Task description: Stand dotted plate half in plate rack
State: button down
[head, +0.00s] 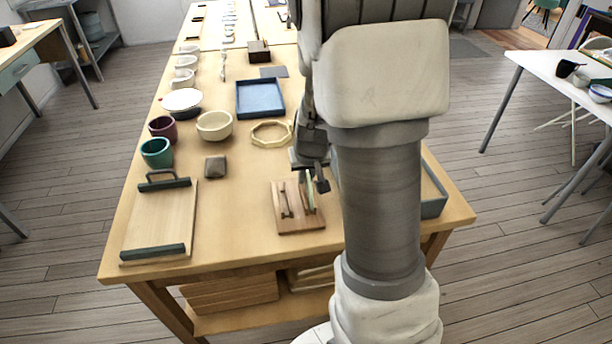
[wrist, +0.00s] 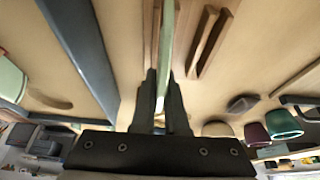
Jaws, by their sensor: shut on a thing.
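The plate rack (head: 287,225), a small wooden board with upright rails, sits near the front of the table. The plate half (head: 308,192) shows edge-on as a thin pale green upright piece over the rack's right side; it also shows in the wrist view (wrist: 167,40). Its dots cannot be made out. My gripper (head: 318,183) is at the rack's right side, its fingers shut on the plate half's edge; the fingers also show in the wrist view (wrist: 160,95). Whether the plate's lower edge rests in the slot is hidden. A rack rail (wrist: 215,42) stands right beside the plate.
A blue-grey tray (head: 433,207) lies close on the right, partly behind my arm. A wooden board with dark handles (head: 160,220) is at left. A grey block (head: 215,167), a cream octagonal ring (head: 271,132) and several bowls stand farther back. Table between board and rack is clear.

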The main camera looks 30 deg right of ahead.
jog(key=shift+f+b, duration=0.8)
jog(key=shift+b, duration=0.35)
dwell(2.6)
jog(key=shift+r+p, duration=1.9)
jog(key=shift+r, duration=0.45)
jog(key=shift+f, duration=0.1)
jog(key=shift+f+b, duration=1.25)
jog(key=shift+b, duration=0.05)
jog(key=shift+f+b, duration=0.2)
jog(key=shift+b, duration=0.2)
